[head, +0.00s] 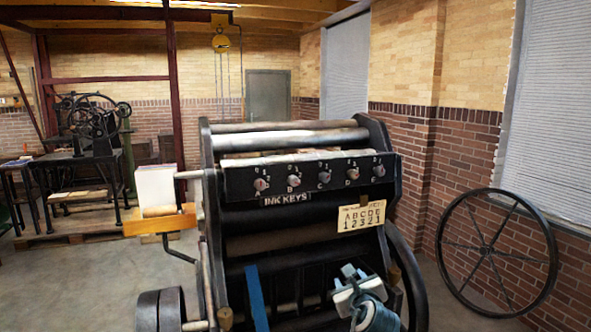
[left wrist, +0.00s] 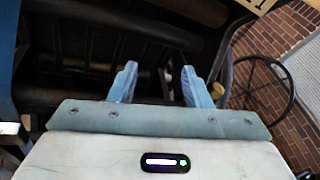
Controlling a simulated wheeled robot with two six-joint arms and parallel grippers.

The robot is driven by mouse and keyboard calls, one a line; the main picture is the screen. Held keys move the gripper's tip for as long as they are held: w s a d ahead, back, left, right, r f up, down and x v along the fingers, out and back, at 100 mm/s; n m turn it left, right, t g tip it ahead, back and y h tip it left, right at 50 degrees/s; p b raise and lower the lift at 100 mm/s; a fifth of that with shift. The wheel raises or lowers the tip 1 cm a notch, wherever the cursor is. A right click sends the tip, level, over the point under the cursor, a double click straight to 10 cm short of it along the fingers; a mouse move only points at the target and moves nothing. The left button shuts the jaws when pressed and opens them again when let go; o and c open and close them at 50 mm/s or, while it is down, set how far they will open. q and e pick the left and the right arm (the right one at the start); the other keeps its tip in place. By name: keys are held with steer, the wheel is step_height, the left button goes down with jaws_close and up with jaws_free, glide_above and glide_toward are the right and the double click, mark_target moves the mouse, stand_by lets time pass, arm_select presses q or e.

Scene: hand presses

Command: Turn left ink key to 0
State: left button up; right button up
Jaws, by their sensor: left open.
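The left ink key (head: 260,184) is the leftmost of a row of several small knobs on a dark panel (head: 240,185) of the press. Small digits surround it, too small to read its setting surely. My left gripper (head: 355,273) is low in front of the press, below and to the right of this key and well apart from it. In the left wrist view, its two pale blue fingers (left wrist: 158,72) are spread with nothing between them. The left ink key does not show in that view. My right gripper is in neither view.
A card (head: 361,217) reading A B C D E over 1 2 3 2 1 hangs below the panel's right part. A blue strip (head: 257,298) stands left of my gripper. An orange shelf with white paper (head: 155,187) juts out left. A spoked wheel (head: 497,250) stands right.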

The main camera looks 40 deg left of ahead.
arm_select(q)
steer(key=s+a+r+y+p, duration=0.1)
steer(key=s+r+y+p, duration=0.35)
steer(key=r, duration=1.25)
steer(key=g+b, duration=0.2)
steer(key=g, duration=0.1)
glide_toward(295, 183)
steer(key=shift+m, duration=0.4)
steer(key=p+x, duration=0.3)
steer(key=x, duration=0.5)
steer(key=shift+w+a, duration=0.1)
steer(key=shift+a, duration=0.15)
steer(key=shift+w+a, duration=0.2)
steer(key=shift+a, duration=0.25)
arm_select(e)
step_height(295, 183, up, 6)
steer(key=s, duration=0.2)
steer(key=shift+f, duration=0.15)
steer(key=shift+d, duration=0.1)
arm_select(q)
jaws_close()
